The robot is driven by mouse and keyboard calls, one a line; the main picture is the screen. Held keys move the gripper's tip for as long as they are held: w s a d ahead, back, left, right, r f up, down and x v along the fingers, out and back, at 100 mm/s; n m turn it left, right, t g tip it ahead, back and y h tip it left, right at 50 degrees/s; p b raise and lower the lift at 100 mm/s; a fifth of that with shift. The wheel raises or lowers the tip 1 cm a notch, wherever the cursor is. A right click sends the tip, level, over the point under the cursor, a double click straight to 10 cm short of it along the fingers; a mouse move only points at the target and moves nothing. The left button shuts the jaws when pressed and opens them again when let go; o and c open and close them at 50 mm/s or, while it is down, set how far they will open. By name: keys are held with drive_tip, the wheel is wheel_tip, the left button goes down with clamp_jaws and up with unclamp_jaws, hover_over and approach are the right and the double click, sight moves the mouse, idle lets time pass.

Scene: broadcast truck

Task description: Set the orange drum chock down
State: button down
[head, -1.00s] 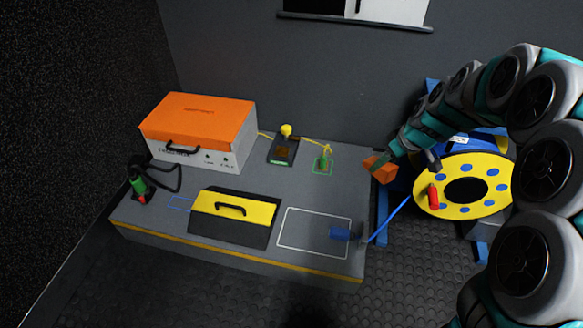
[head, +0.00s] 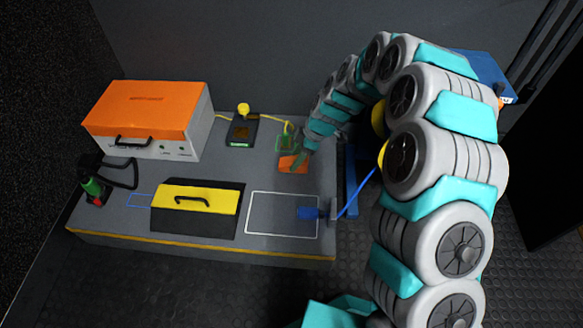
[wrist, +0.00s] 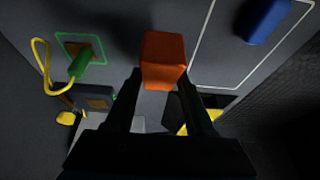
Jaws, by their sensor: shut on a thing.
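The orange drum chock (head: 293,164) is in my gripper (head: 300,158), over the right part of the grey bench top (head: 225,170) in the head view. In the wrist view the chock (wrist: 163,62) sits between the tips of my two dark fingers (wrist: 165,85), which are shut on it. I cannot tell whether its underside touches the bench. A green-outlined square (wrist: 82,47) with a green connector (wrist: 80,64) and yellow cable lies beside it. The white-outlined rectangle (head: 250,212) lies nearer the bench front.
A yellow-and-black case (head: 190,200), an orange-topped box (head: 150,110) and a small device (head: 242,130) stand on the bench.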

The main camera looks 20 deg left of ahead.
drive_tip(key=shift+f, duration=2.7)
drive_tip(key=shift+f+b, duration=0.15)
drive_tip(key=shift+b, duration=0.3)
drive_tip(key=shift+c, duration=1.3)
unclamp_jaws()
drive_tip(key=shift+r, duration=0.2)
